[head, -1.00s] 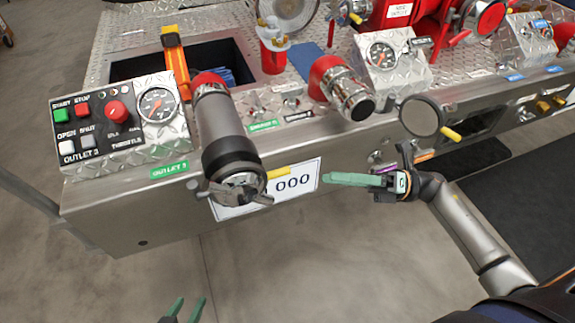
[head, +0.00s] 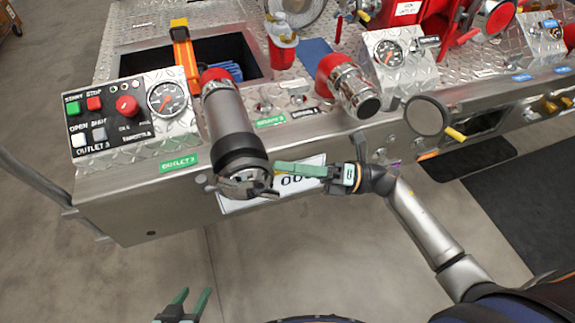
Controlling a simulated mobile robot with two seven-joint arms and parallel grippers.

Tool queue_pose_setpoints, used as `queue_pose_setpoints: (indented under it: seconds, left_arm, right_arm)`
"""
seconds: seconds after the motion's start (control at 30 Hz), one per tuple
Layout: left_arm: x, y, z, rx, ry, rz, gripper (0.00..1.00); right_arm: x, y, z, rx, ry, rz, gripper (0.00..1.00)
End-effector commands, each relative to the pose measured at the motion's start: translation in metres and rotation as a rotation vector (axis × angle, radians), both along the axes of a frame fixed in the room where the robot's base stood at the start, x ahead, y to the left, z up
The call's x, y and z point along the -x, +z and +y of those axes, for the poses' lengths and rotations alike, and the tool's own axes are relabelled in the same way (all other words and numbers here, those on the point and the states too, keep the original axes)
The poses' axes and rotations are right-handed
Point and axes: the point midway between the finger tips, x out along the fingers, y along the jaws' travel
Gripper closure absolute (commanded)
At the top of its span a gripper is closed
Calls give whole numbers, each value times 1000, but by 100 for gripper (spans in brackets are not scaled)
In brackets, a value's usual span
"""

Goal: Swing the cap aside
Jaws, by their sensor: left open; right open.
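A black and metal outlet pipe (head: 228,125) slopes down toward me over the panel marked OUTLET 3. Its near end carries a metal fitting (head: 243,184) with lugs; I cannot tell if this is the cap. Contact is unclear. My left gripper (head: 191,297) is open and empty, low over the floor.
A control panel (head: 130,115) with buttons and a gauge stands left of the pipe. A short red and chrome outlet (head: 350,85) sticks out to the right. A white number plate (head: 235,205) is partly hidden on the front face. The floor in front is clear.

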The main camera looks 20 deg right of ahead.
Motion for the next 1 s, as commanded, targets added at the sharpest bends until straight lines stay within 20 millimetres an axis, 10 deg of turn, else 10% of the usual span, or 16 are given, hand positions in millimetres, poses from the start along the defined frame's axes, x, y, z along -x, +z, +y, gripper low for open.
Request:
queue_pose_setpoints:
  seconds: [0.47, 1.0]
  left_arm:
    - [-2, 4, -1, 3, 0, -9, 50]
    - [-2, 4, -1, 5, 1, -9, 50]
  right_arm:
    - [0, 0, 0, 0, 0, 1, 100]
    - [0, 0, -1, 0, 0, 1, 100]
